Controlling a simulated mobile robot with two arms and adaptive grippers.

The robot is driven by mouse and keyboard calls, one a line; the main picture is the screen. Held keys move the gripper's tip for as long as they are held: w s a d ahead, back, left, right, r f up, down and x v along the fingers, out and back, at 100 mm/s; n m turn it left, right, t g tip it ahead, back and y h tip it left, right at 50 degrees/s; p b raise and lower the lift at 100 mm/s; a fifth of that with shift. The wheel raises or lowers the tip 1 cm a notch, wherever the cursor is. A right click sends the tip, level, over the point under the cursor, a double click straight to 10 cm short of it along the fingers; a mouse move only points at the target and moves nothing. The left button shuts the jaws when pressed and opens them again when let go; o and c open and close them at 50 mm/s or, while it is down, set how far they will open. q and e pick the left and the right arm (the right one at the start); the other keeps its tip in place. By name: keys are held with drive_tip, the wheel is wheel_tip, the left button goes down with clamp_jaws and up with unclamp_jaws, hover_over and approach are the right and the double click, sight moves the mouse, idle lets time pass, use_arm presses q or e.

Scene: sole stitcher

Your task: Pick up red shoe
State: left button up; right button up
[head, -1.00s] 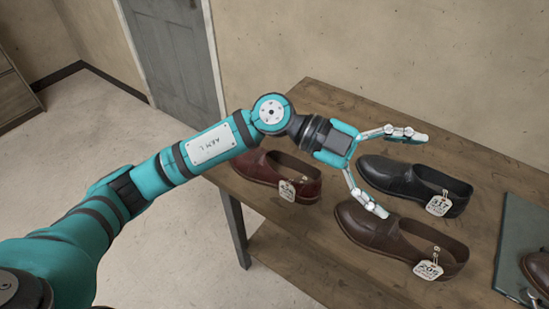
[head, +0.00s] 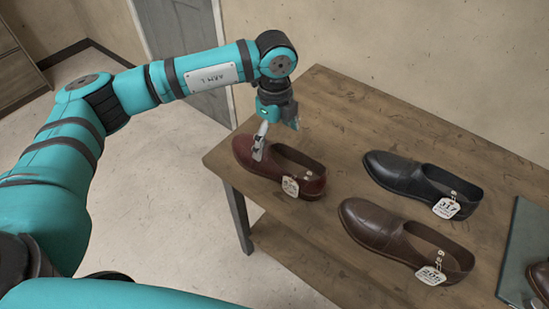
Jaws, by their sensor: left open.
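The red shoe (head: 303,179) is a dark red slip-on with a white tag, near the left end of the wooden table. Its toe points left. My left gripper (head: 259,150) points down at the red shoe, over its front part. It is open; one pale finger shows clearly against the shoe's upper, and the other finger is mostly hidden. I cannot tell whether the finger touches the shoe. My right gripper is not in view.
A black shoe (head: 405,174) and a brown shoe (head: 385,231), both tagged, stand to the right on the wooden table (head: 335,110). A dark green mat (head: 528,240) with part of another shoe lies at the right edge. The table's back stretch is clear.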

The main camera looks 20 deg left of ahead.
sight(274, 160)
use_arm(q)
wheel_tip(274, 160, down, 9)
drive_tip(key=shift+s+r+p, duration=0.15)
drive_tip(key=shift+p, duration=0.5)
drive_tip(key=shift+c, duration=0.4)
drive_tip(key=shift+r, duration=0.1)
drive_tip(key=c, duration=1.4)
